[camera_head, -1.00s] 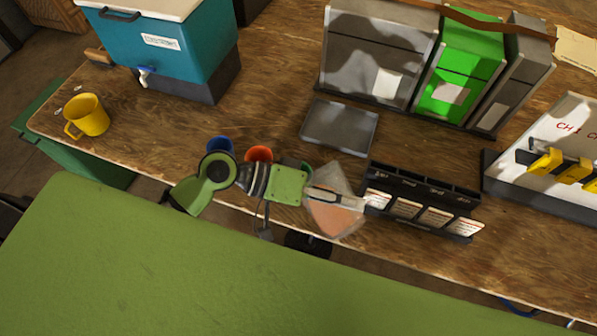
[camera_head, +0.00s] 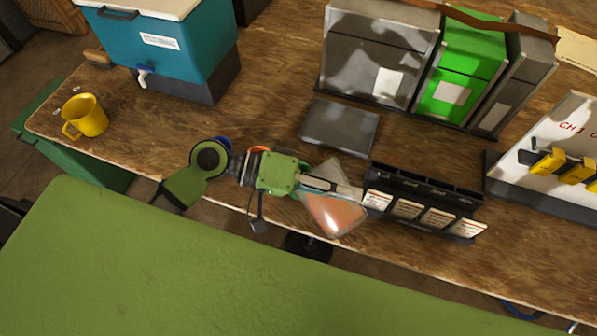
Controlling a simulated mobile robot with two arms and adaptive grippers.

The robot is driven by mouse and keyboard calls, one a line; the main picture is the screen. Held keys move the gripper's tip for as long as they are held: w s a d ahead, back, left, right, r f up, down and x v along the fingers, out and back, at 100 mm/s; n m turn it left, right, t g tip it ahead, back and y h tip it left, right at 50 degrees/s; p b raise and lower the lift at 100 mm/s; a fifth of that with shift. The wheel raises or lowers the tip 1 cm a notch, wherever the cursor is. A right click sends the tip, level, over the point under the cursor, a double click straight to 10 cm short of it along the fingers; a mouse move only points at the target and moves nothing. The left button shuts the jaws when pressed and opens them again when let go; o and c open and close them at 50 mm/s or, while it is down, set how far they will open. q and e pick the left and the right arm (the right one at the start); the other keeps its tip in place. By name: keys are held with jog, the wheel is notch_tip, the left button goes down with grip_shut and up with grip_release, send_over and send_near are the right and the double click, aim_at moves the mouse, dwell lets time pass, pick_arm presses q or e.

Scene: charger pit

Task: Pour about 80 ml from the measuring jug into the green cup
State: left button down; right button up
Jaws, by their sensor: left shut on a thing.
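A clear measuring jug (camera_head: 334,214) with orange-pink liquid in its lower part is in front of the bench's near edge, beside the black card rack. My left gripper (camera_head: 338,189) is shut on the jug, its fingers reaching across it from the left. The jug looks tilted, but the exact angle is hard to tell. No liquid stream shows. The green cup cannot be made out; my left gripper and arm cover the area by the other cups. My right gripper is not in view.
A blue cup (camera_head: 223,142) and a red-orange cup (camera_head: 259,149) show partly behind my arm. A black card rack (camera_head: 424,187) stands close right of the jug. A grey tray (camera_head: 340,127) lies behind it. A yellow mug (camera_head: 86,117) stands at left, with clear bench between.

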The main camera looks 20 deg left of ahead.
aim_at(353, 218)
pick_arm(q)
jog(key=shift+w+a+r+n+h, duration=0.3)
jog(key=shift+w+a+r, duration=0.05)
jog(key=shift+a+r, duration=0.15)
dwell(1.8)
jog(key=s+d+f+y+p, duration=0.1)
jog(key=s+d+f+m+y+p, duration=0.1)
jog(key=f, duration=0.1)
jog(key=shift+d+m, duration=0.3)
jog(key=shift+d, duration=0.1)
jog(key=shift+s+d+f+t+y, duration=0.2)
jog(key=shift+f+t+y, duration=0.1)
jog(key=shift+f, duration=0.15)
jog(key=shift+d+f+m+p, duration=0.2)
jog(key=shift+m+p, duration=0.1)
jog(key=shift+p, duration=0.45)
jog(key=shift+s+f, duration=0.1)
jog(key=shift+f, duration=0.05)
jog(key=shift+s+d+f+y, duration=0.1)
jog(key=shift+y, duration=0.3)
